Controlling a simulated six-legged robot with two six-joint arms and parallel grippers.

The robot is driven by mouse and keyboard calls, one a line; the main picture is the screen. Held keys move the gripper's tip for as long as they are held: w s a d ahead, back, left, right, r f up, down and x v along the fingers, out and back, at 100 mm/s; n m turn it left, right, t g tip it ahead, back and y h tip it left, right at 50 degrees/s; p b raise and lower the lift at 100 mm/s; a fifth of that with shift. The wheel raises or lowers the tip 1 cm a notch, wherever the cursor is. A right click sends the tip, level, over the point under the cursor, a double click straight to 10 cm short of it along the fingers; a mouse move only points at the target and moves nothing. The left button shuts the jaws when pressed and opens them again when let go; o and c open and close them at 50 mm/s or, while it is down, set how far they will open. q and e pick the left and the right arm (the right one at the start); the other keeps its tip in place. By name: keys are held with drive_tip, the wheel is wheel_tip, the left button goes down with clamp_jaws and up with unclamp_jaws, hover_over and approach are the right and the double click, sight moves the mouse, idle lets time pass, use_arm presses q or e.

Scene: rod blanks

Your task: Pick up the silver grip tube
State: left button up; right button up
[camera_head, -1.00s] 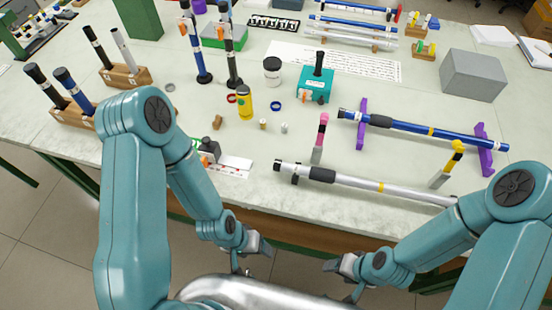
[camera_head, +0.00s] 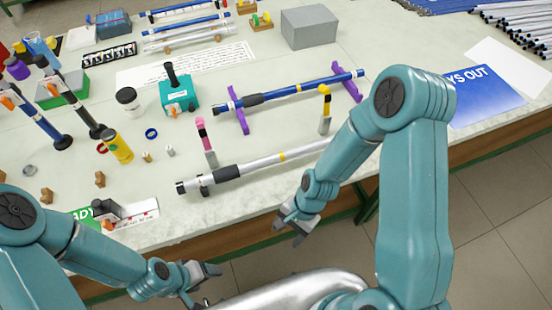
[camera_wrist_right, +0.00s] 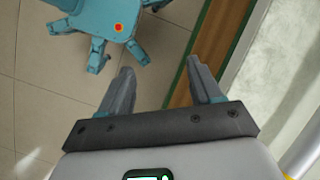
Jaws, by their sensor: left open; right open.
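A long silver tube (camera_head: 255,167) with a dark grip sleeve (camera_head: 225,174) and a black end lies near the table's front edge. Its right part is close to my right arm in the head view. I cannot tell whether it is the silver grip tube meant. My right gripper (camera_head: 290,229) is open and empty, in front of the table edge and below the tube in the picture. In the right wrist view its fingers (camera_wrist_right: 160,66) are apart with floor between them. My left gripper (camera_head: 202,285) is open and empty over the floor, in front of the table.
A blue tube (camera_head: 300,89) rests on purple stands (camera_head: 238,110) behind the silver one. A pink-topped post (camera_head: 206,145) and a yellow-topped post (camera_head: 325,110) stand close to the silver tube.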

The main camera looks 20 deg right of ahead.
drive_tip(key=w+d+r+m+t+b, duration=0.25)
drive_tip(key=w+r+m, duration=0.3)
drive_tip(key=w, duration=0.45)
drive_tip(key=t+b, duration=0.4)
approach(263, 163)
drive_tip(key=shift+g, duration=0.25)
drive_tip(key=x, duration=0.2)
drive_tip(key=b+x, duration=0.1)
drive_tip(key=x, duration=0.1)
drive_tip(key=shift+w+a, duration=0.2)
drive_tip(key=shift+w, duration=0.2)
drive_tip(key=x, duration=0.2)
drive_tip(key=b+x, duration=0.1)
drive_tip(key=x, duration=0.2)
drive_tip(key=shift+w+d+f, duration=0.1)
drive_tip(key=shift+d+f, duration=0.05)
drive_tip(key=shift+f, duration=0.2)
drive_tip(key=shift+r, duration=0.1)
drive_tip(key=c, duration=1.2)
